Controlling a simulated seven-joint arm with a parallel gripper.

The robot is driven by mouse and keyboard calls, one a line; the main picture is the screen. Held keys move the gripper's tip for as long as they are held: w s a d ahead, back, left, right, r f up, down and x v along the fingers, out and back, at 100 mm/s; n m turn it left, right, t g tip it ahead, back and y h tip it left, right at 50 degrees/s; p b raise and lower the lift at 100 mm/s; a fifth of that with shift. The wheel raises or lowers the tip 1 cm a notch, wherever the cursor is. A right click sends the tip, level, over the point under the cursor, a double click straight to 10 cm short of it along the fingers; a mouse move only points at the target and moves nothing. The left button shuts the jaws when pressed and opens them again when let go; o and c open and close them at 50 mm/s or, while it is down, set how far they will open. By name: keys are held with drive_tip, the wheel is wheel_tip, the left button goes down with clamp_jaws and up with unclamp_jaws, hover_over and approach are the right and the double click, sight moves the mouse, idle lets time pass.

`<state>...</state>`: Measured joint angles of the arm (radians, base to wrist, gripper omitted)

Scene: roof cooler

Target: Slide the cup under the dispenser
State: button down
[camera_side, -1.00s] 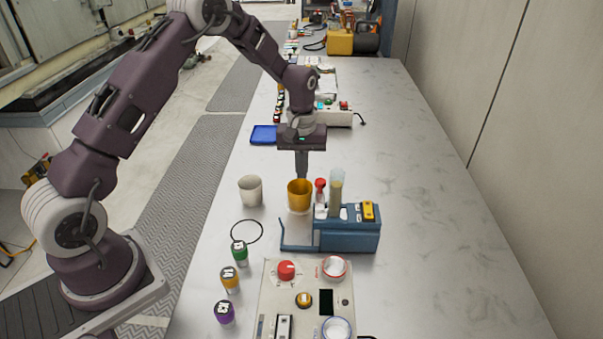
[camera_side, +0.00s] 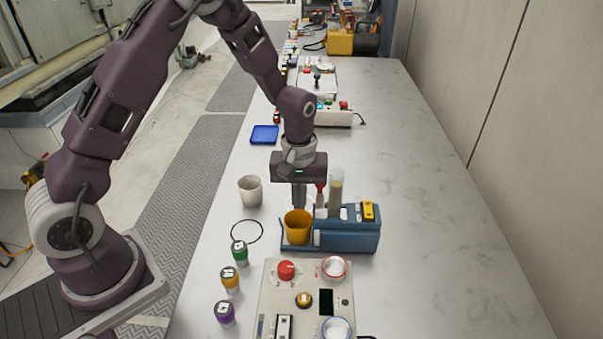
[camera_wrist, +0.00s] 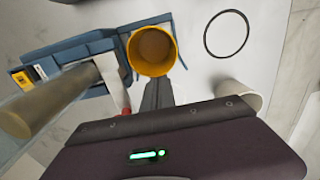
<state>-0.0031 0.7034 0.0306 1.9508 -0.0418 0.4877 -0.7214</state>
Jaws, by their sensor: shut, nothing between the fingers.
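The yellow cup (camera_side: 297,230) stands upright at the left end of the blue dispenser (camera_side: 350,238), over its low tray part. In the wrist view the cup (camera_wrist: 153,68) sits open side up against the blue frame (camera_wrist: 68,46). My gripper (camera_side: 299,206) is shut and empty, pointing down right behind the cup's far side. In the wrist view the fingers (camera_wrist: 158,90) meet the cup's wall or lie very close to it; contact is unclear. The dispenser's clear tube (camera_side: 336,192) rises right of my gripper, with a red tap (camera_side: 320,190) partly hidden by it.
A white cup (camera_side: 250,191) stands left of my gripper. A black ring (camera_side: 247,232) lies in front of it. Several lidded jars (camera_side: 229,281) line the left edge. A control panel (camera_side: 304,320) fills the front. The table's right side is clear.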

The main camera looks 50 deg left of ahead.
drive_tip(key=shift+s+d, duration=0.15)
drive_tip(key=shift+w+a, duration=1.2)
drive_tip(key=shift+w+a+r, duration=0.15)
drive_tip(key=shift+w+r, duration=0.05)
drive_tip(key=shift+r, duration=0.2)
drive_tip(key=shift+w+a+r, duration=0.1)
drive_tip(key=shift+w+r, duration=0.1)
drive_tip(key=shift+r, duration=0.2)
drive_tip(key=s+d+r+m+t, duration=0.1)
drive_tip(key=s+r, duration=0.2)
drive_tip(key=r, duration=0.5)
drive_tip(key=s+r+m, duration=0.1)
drive_tip(key=s+r, duration=0.1)
drive_tip(key=r, duration=0.6)
drive_tip(key=s+d+r+m+t, duration=0.1)
drive_tip(key=s+r+m+t, duration=0.1)
drive_tip(key=s, duration=0.8)
drive_tip(key=s+d+r+m+t, duration=0.1)
drive_tip(key=s+r+m, duration=0.3)
drive_tip(key=s, duration=0.7)
drive_tip(key=shift+d+m+t, duration=0.3)
drive_tip(key=shift+m+t, duration=0.2)
drive_tip(key=shift+t, duration=0.3)
